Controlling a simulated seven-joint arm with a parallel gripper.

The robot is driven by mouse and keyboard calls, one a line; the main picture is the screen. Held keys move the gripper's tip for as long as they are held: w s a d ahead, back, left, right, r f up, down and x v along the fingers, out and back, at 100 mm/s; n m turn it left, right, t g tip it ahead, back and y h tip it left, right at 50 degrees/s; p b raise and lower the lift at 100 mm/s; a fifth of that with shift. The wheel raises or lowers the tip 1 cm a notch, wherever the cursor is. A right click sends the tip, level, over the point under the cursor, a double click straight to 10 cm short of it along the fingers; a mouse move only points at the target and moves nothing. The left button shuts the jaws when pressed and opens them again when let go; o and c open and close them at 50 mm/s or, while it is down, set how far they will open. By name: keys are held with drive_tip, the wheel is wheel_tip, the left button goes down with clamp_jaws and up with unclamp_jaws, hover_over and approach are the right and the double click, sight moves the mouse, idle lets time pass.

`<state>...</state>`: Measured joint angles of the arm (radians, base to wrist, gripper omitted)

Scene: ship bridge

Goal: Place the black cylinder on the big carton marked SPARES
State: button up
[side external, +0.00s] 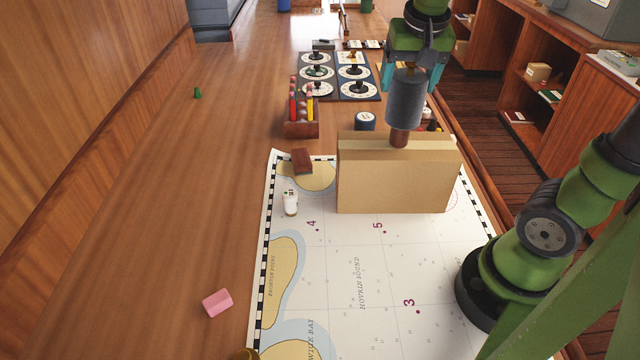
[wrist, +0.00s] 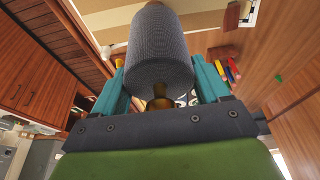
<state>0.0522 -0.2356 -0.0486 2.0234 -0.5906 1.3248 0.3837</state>
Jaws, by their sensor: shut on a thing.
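My gripper (side external: 411,78) points down with its teal fingers shut on a dark grey-black cylinder (side external: 404,100). The cylinder hangs roughly upright, slightly tilted, with a brown knob at its lower end. In the wrist view the cylinder (wrist: 160,48) fills the space between the fingers (wrist: 160,85), and a brass-brown knob shows at its near end. The big tan carton (side external: 393,182) stands on the chart; no SPARES mark shows on the visible face. The knob overlaps the carton's top in the side view; I cannot tell whether it touches.
A chart (side external: 385,285) covers the table front. A rack with red and yellow sticks (side external: 301,115), a brown block (side external: 302,160), a white figure (side external: 290,203) and a dark round tin (side external: 365,121) stand near the carton.

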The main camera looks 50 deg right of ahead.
drive_tip(key=shift+f, duration=0.15)
drive_tip(key=o, duration=1.5)
drive_tip(key=shift+c, duration=0.2)
drive_tip(key=v, duration=1.2)
drive_tip(key=s+a+f+n+t+y, duration=0.2)
drive_tip(key=a+f, duration=0.2)
drive_tip(key=f, duration=0.2)
drive_tip(key=s+a+f+n+t+y, duration=0.2)
drive_tip(key=a+f+n, duration=0.1)
drive_tip(key=f, duration=0.4)
drive_tip(key=shift+s+a+t, duration=0.2)
drive_tip(key=shift+a+t, duration=0.2)
drive_tip(key=shift+a, duration=0.05)
